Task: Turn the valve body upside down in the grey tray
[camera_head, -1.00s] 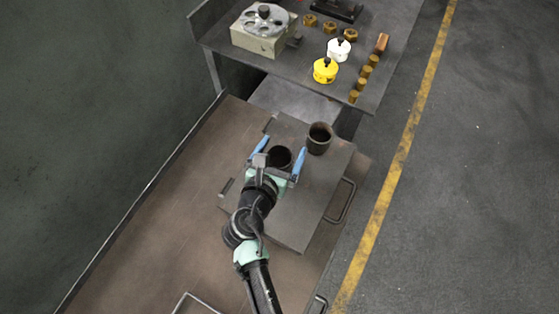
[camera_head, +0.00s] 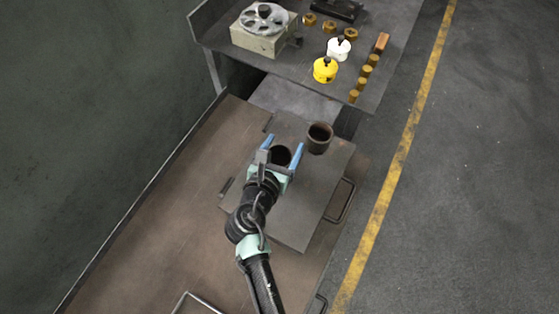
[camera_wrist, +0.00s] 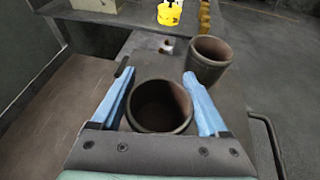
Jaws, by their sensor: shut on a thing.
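A dark brown hollow cylinder, which I take to be the valve body (camera_head: 281,156), stands on the grey tray (camera_head: 300,222) with its open mouth up. It also shows in the wrist view (camera_wrist: 160,108). My gripper (camera_head: 284,142) has its two blue fingers on either side of this cylinder and is shut on it. The fingers also show in the wrist view (camera_wrist: 159,76). A second similar cylinder (camera_head: 319,139) stands mouth up just beyond, to the right. The lower part of the held cylinder is hidden.
The tray has a handle (camera_head: 342,202) on its right side and lies on a brown surface (camera_head: 150,225). Beyond is a dark table with a grey block fixture (camera_head: 258,42), a yellow part (camera_head: 325,70), a white part (camera_head: 338,50) and several brass pieces. The tray's near part is clear.

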